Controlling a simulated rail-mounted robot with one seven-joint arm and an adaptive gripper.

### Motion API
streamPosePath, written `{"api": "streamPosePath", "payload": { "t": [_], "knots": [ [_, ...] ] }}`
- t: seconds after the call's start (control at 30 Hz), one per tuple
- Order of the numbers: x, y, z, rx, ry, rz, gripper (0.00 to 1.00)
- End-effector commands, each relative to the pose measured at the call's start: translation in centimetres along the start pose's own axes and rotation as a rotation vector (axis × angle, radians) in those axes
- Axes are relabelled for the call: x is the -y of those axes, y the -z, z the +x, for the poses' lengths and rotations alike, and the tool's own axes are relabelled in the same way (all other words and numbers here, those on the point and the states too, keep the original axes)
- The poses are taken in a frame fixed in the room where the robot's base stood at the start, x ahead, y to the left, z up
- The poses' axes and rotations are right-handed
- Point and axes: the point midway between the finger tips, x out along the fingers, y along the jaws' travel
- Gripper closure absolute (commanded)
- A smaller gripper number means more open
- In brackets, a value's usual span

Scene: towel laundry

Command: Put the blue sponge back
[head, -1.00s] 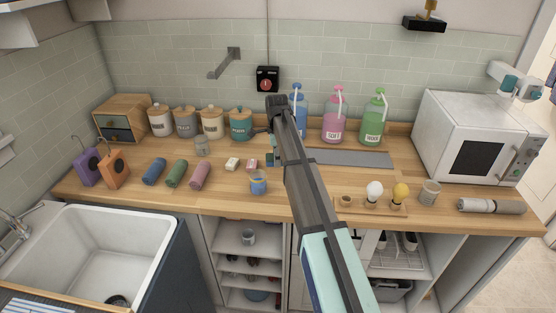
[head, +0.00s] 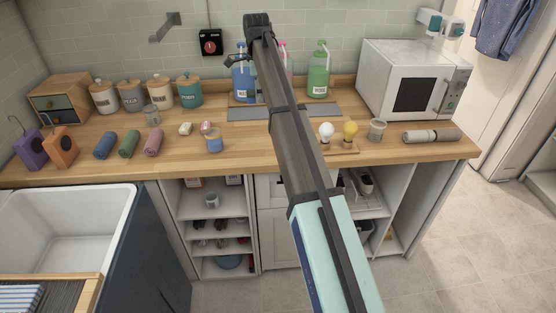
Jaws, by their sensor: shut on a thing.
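My arm reaches up across the middle of the head view. My gripper (head: 231,61) is small and dark and shows in front of the blue pump bottle (head: 243,88) at the back of the counter. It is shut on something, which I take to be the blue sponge. The sponge cannot be made out clearly against the blue bottle and behind the gripper. No blue sponge shows lying on the open counter.
A grey mat (head: 250,114) lies before the bottles, with a green bottle (head: 318,72) to the right. The sink (head: 62,235) is at lower left.

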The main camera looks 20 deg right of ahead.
Motion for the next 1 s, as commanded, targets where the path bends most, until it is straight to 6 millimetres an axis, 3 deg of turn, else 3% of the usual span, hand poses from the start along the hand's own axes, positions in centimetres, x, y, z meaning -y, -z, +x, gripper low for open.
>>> {"api": "streamPosePath", "payload": {
  "t": [0.17,0.7,0.83,1.0],
  "knots": [
    [-0.7,0.1,0.8,0.0,-0.002,0.006,0.83],
    [-0.8,0.1,12.7,-0.001,-0.003,0.008,0.83],
    [-0.7,0.1,14.6,0.0,-0.002,0.007,0.83],
    [-0.6,0.1,15.6,0.0,0.0,0.007,0.83]
  ]
}}
